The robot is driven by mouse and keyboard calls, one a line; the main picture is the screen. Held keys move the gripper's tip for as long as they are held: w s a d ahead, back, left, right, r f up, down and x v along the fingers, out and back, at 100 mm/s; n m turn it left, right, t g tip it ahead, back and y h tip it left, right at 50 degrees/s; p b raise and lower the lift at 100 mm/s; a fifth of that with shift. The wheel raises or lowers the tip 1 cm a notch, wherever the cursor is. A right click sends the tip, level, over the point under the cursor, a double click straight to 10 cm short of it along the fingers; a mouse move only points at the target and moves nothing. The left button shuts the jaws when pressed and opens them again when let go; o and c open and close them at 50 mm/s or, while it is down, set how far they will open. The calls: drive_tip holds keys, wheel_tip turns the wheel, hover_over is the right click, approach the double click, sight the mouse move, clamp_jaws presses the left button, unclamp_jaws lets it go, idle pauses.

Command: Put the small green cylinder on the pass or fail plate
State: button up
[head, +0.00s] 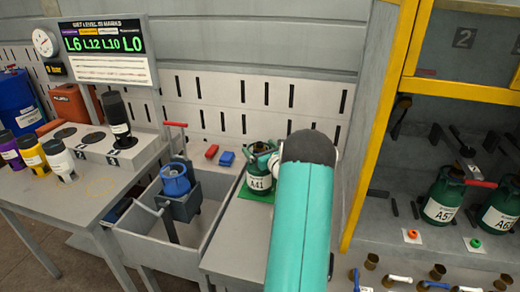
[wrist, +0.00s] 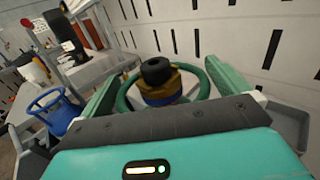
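A small green cylinder labelled A41 (head: 259,183) stands upright on a flat green plate (head: 245,193) on the bench in the head view. My arm hides part of its right side. In the wrist view, its top shows a black knob (wrist: 157,71), a brass-coloured collar and a green ring. My gripper (wrist: 163,74) is open, with one finger on each side of the cylinder's top. I cannot tell whether the fingers touch it. In the head view the gripper is mostly hidden by my arm. I see no separate red plate.
A grey basin (head: 150,247) with a blue cylinder (head: 175,180) in a holder stands left of the green plate. A yellow-framed rack (head: 376,120) with more green cylinders (head: 441,203) stands at right.

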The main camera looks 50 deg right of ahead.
drive_tip(key=shift+r, duration=0.2)
drive_tip(key=v, duration=1.2)
drive_tip(key=w+a+r+n+y, duration=0.3)
drive_tip(key=w+a+n+y, duration=0.1)
drive_tip(key=a, duration=0.3)
drive_tip(key=w+a+r+n+y, duration=0.3)
drive_tip(key=w+a+n, duration=0.1)
drive_tip(key=a, duration=0.3)
drive_tip(key=a+r+n+g+y, duration=0.1)
drive_tip(key=a+n+g+y, duration=0.15)
drive_tip(key=a, duration=0.45)
drive_tip(key=w+a+r+n+g+y, duration=0.1)
drive_tip(key=a+r+n+y, duration=0.1)
drive_tip(key=a+n, duration=0.3)
drive_tip(key=a+r+n+g+y, duration=0.1)
drive_tip(key=a+n+y, duration=0.15)
drive_tip(key=a, duration=0.55)
drive_tip(key=s+a+r+n+g+h, duration=0.1)
drive_tip(key=s+a+n+g, duration=0.3)
drive_tip(key=a, duration=0.4)
drive_tip(key=s+a+r+n+g, duration=0.1)
drive_tip(key=s+a+n+g, duration=0.2)
drive_tip(key=s+a+n, duration=0.35)
drive_tip(key=s+a+r+n+h, duration=0.1)
drive_tip(key=s+a+n+h, duration=0.4)
drive_tip(key=s+n, duration=0.4)
drive_tip(key=shift+s+r+n+h, duration=0.3)
drive_tip(key=shift+n+h, duration=0.3)
drive_tip(key=shift+n, duration=0.85)
